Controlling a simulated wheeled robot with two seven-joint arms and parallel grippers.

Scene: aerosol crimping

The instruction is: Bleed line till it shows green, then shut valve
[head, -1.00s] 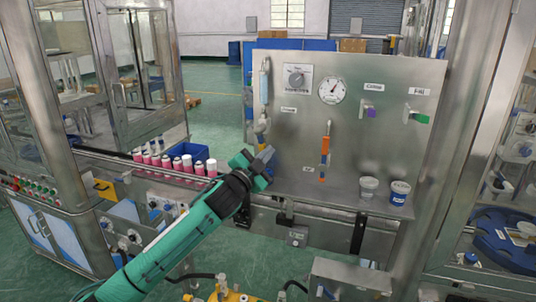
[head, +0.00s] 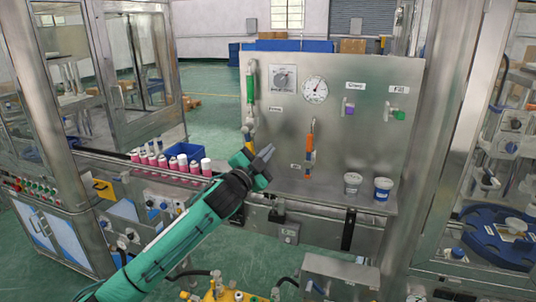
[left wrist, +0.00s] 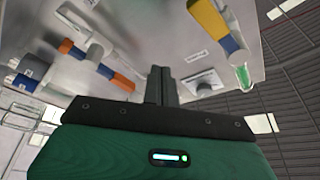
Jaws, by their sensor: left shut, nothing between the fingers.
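The steel panel (head: 330,130) carries a sight tube (head: 250,85) at its left, and the tube shows green. The tube's green end also shows in the left wrist view (left wrist: 243,77). Below the tube is a yellow valve part (head: 249,140); in the left wrist view, a yellow part (left wrist: 207,18) with a blue band lies roughly in line with the tube. An orange-handled valve (head: 309,150) hangs lower on the panel. My left gripper (head: 266,152) is shut and empty, in front of the panel between these two valves. My right gripper is out of view.
A dial gauge (head: 314,89) and a regulator knob (head: 283,78) sit high on the panel. Purple (head: 348,108) and green (head: 399,115) valves are at right. Two cups (head: 352,183) (head: 383,188) stand on the ledge. Pink cans (head: 172,163) line the conveyor at left.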

